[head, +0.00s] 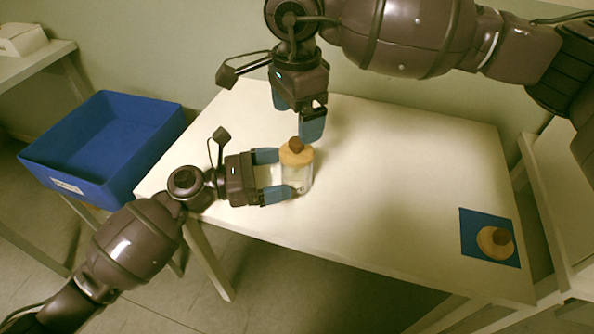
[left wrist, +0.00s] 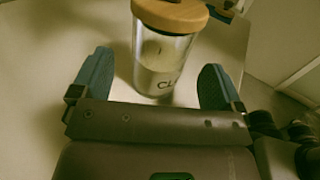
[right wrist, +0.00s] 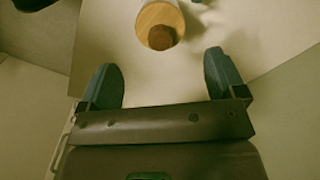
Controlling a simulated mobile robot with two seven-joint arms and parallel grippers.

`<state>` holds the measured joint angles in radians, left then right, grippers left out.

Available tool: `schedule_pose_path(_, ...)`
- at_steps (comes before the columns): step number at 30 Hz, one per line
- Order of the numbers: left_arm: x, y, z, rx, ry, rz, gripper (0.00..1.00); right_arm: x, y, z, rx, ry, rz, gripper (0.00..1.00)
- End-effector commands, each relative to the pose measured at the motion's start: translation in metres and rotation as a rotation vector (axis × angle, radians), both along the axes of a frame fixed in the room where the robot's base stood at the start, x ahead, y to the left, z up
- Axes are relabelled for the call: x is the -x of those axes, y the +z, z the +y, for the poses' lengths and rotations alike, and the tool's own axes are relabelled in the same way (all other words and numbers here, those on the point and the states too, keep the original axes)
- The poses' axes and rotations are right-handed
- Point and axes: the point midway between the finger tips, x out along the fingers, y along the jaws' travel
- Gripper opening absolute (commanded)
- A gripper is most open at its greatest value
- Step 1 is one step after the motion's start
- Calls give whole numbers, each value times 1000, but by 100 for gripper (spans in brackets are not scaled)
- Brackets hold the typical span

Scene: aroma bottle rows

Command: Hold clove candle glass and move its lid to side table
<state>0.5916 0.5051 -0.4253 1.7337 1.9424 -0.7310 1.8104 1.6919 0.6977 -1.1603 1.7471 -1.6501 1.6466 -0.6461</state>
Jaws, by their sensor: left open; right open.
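The clove candle glass (head: 297,178) stands upright on the white table, with its round wooden lid (head: 296,155) on top and a brown knob on the lid. My left gripper (head: 285,175) is open, its fingers on either side of the glass. In the left wrist view the glass (left wrist: 162,62) shows the letters "CL" between the open fingers. My right gripper (head: 298,118) is open and empty above and behind the lid. In the right wrist view the lid (right wrist: 153,22) lies just beyond the fingertips.
A blue mat (head: 480,222) at the table's right end holds another wooden lid (head: 495,242) with a brown knob. A blue crate (head: 100,140) stands on the left. The white table (head: 400,180) is clear between the glass and the mat. Another white table (head: 575,240) is at the right edge.

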Motion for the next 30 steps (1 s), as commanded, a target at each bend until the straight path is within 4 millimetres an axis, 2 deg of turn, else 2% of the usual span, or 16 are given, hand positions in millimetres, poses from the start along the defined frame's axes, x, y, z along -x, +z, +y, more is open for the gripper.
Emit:
schedule_pose_path(3,-4,1,-18,2,-2,-1,93,0,0,0,0,0,0,89)
schedule_pose_path(9,-8,0,-36,1,-1,1,93,0,0,0,0,0,0,89)
schedule_pose_path(21,-9,0,-42,0,0,0,93,0,0,0,0,0,0,89)
schedule_pose_path(23,-9,0,-42,0,0,0,87,0,0,0,0,0,0,89)
schedule_pose_path(30,-9,0,-41,0,0,0,50,0,0,0,0,0,0,89)
